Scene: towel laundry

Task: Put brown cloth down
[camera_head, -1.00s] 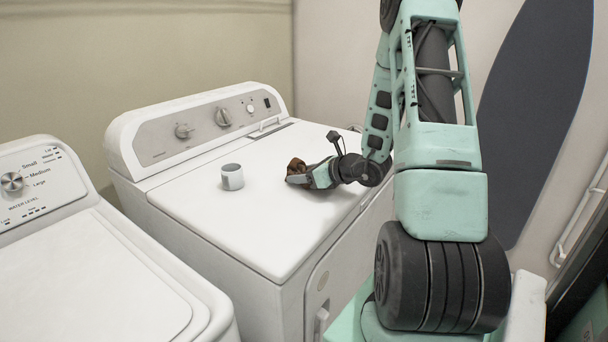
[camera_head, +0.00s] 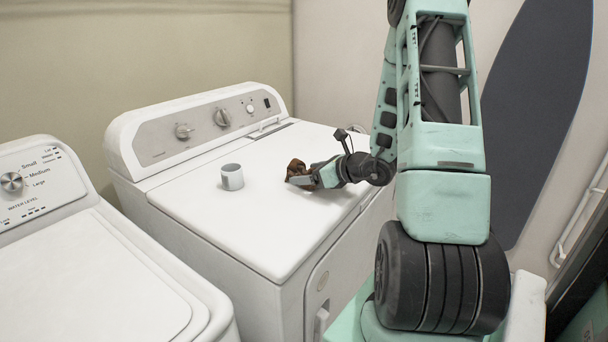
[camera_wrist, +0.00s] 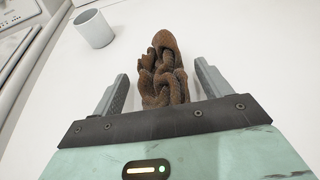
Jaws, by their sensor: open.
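The brown cloth (camera_head: 298,171) lies crumpled on the white top of the machine (camera_head: 250,225), right of its middle. In the wrist view the brown cloth (camera_wrist: 163,72) is a rumpled bundle between and beyond the two fingers. My gripper (camera_head: 308,178) is low over the machine top, at the right side of the cloth. In the wrist view my gripper (camera_wrist: 160,85) is open, with a gap between each finger and the cloth.
A white cup (camera_head: 232,177) stands on the machine top left of the cloth; it also shows in the wrist view (camera_wrist: 95,30). A second white machine (camera_head: 95,265) stands at the left. The front of the machine top is clear.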

